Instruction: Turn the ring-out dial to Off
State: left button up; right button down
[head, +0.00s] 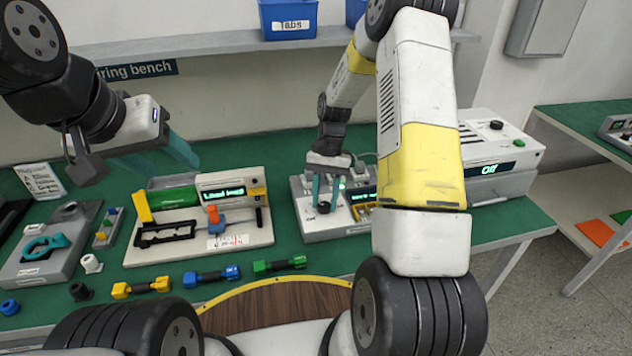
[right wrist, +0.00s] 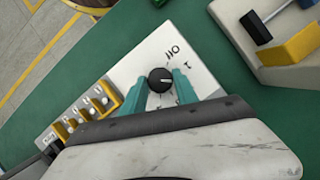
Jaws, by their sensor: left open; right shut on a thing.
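The ring-out dial (right wrist: 159,79) is a small round black knob on a pale tester panel (right wrist: 130,72). In the right wrist view, markings "Off" and "1" are printed beside it. A small light pointer mark shows on the knob, but I cannot tell exactly which marking it meets. My right gripper (right wrist: 160,88) has its teal fingers closed on both sides of the dial. In the head view, the right gripper (head: 325,192) points down at the tester (head: 318,230), with the dial (head: 323,207) between its fingertips. My left gripper (head: 182,152) is open and empty above the bench's left part.
A fixture with a lit display (head: 225,191) stands left of the tester. Blue, yellow and green dumbbell-shaped parts (head: 212,275) lie in front. Another instrument (head: 490,165) reading "Off" stands at right. Yellow terminals (right wrist: 85,115) line the tester's edge.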

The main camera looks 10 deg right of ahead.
jog(key=n+h, duration=0.1)
jog(key=n, duration=0.1)
jog(key=n+h, duration=0.1)
jog(key=n, duration=0.4)
jog(key=shift+w+a+h, duration=0.1)
jog(key=shift+a+h, duration=0.15)
jog(key=shift+h, duration=0.15)
jog(key=n+h, duration=0.1)
jog(key=n, duration=0.2)
jog(key=n+t+h, duration=0.1)
jog(key=n, duration=0.3)
jog(key=shift+a, duration=0.2)
jog(key=c, duration=0.9)
grip_release()
jog(key=shift+c, duration=0.2)
jog(key=v, duration=0.7)
jog(key=shift+a+r, duration=0.2)
jog(key=shift+r, duration=0.15)
